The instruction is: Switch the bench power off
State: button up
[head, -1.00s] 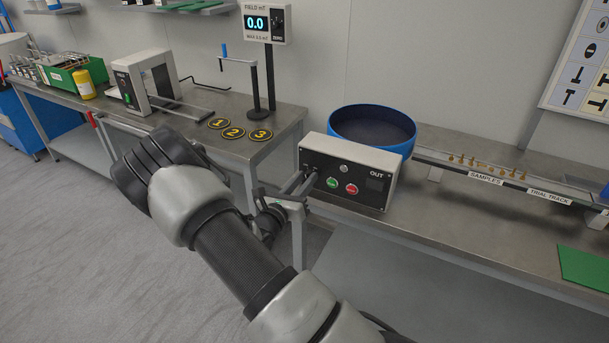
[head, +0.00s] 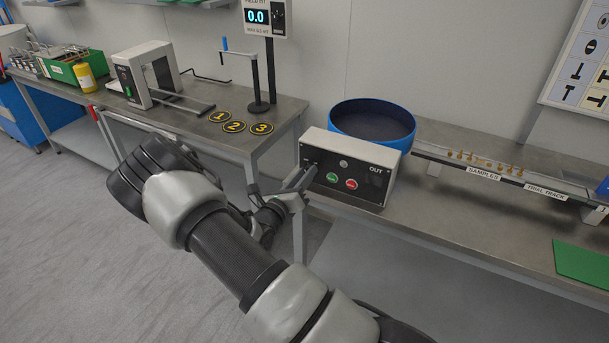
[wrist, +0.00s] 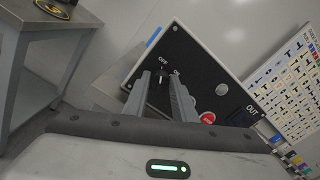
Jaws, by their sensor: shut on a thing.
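A white control box with a black front panel (head: 345,187) stands at the left end of the right bench. A small dark rotary knob (wrist: 161,77) is on the panel, with OFF and ON marked beside it. My gripper (head: 308,177) reaches the panel's left part; in the wrist view its fingers (wrist: 160,82) are on either side of the knob, shut on it. I cannot tell clearly which mark the knob points to. The fingers hide the knob in the head view. A green button (head: 332,177) and a red button (head: 351,184) are right of the gripper.
A blue bowl (head: 371,122) stands behind the box. The trial track (head: 545,190) with several small brass parts runs right. A left bench holds numbered discs (head: 233,127) and a field meter (head: 264,17) on a post. A green mat (head: 583,262) lies at right.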

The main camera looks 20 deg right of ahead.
jog(key=o, duration=1)
jog(key=v, duration=1.7)
jog(key=shift+s+a, duration=0.15)
jog(key=shift+a, duration=0.05)
